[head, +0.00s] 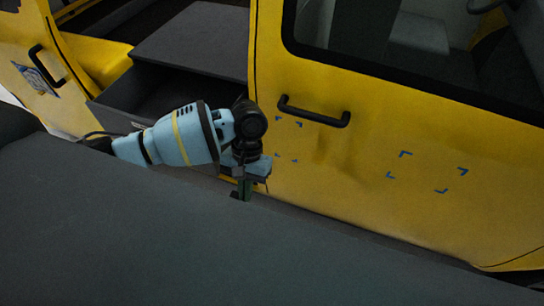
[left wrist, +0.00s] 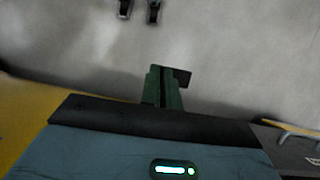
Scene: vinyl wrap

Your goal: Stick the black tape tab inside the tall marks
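The yellow door (head: 350,165) carries two sets of blue corner marks. The tall marks (head: 287,139) are the narrow set at left, just below the handle's left end. My left gripper (head: 243,190) is in front of and below the tall marks, pointing down and apart from the door. In the left wrist view my left gripper's green fingers (left wrist: 163,88) are closed on a thin black piece, the black tape tab (left wrist: 183,76), which sticks out to the right past their tips. In the head view the tab cannot be clearly told from the fingers. My right gripper is out of view.
A wide set of blue marks (head: 427,172) is farther right on the door. A black door handle (head: 314,112) juts out above the tall marks. A large dark grey surface (head: 180,240) fills the foreground. An open dark compartment (head: 160,90) is left of the door.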

